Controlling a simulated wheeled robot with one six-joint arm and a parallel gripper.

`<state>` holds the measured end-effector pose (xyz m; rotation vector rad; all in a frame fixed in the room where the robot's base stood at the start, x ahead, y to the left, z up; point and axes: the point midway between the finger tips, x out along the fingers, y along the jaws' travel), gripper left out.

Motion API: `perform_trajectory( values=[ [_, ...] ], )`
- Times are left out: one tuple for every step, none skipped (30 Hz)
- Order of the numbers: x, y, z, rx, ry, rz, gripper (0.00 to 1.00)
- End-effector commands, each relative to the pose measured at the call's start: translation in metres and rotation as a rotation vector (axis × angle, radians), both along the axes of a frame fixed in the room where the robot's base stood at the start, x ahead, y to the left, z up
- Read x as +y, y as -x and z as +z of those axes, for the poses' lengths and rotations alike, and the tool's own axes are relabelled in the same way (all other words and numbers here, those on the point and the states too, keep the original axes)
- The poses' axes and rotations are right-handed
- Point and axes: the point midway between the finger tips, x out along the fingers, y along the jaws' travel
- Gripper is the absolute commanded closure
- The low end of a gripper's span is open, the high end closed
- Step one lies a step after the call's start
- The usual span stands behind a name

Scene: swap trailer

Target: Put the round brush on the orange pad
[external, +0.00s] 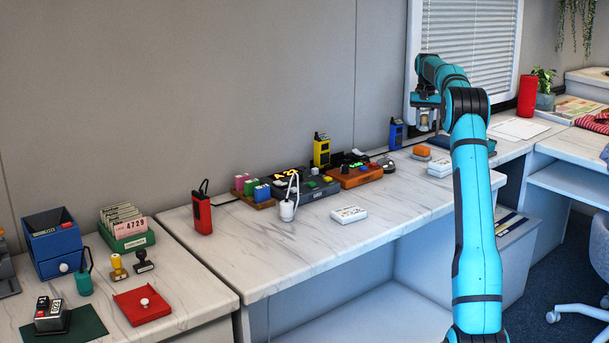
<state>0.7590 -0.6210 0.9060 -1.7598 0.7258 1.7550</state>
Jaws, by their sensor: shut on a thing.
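My gripper (426,122) is at the far right end of the long worktop, in front of the window blind, pointing down above the surface. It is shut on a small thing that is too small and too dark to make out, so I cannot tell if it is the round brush. No round brush shows clearly elsewhere.
An orange tray (361,178) and a dark tray (318,190) hold small coloured pieces.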

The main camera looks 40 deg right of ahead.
Motion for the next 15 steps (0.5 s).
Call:
perform_trajectory(
  values=[
    [0.0, 0.0, -0.008, 0.001, -0.001, 0.0, 0.91],
    [0.0, 0.0, -0.012, 0.001, -0.001, 0.0, 0.91],
    [0.001, 0.0, -0.017, 0.001, -0.001, 0.001, 0.91],
    [0.001, 0.0, -0.02, 0.001, -0.001, 0.001, 0.91],
    [0.001, 0.0, -0.022, 0.0, 0.0, 0.001, 0.91],
    [0.0, 0.0, -0.023, -0.001, 0.001, 0.001, 0.91],
    [0.0, 0.0, -0.025, -0.001, 0.001, 0.001, 0.91],
    [0.0, 0.0, -0.026, -0.001, 0.001, 0.001, 0.91],
    [0.001, 0.0, -0.029, 0.0, 0.0, 0.001, 0.91],
    [0.001, 0.0, -0.031, 0.0, 0.0, 0.001, 0.91],
    [0.001, 0.0, -0.034, 0.001, -0.001, 0.001, 0.91],
    [0.001, 0.0, -0.039, 0.001, -0.001, 0.001, 0.91],
    [0.001, 0.0, -0.043, 0.001, -0.001, 0.001, 0.91],
    [0.001, 0.0, -0.047, 0.001, -0.001, 0.001, 0.91],
    [0.001, 0.0, -0.053, 0.001, -0.001, 0.001, 0.91]
  ],
)
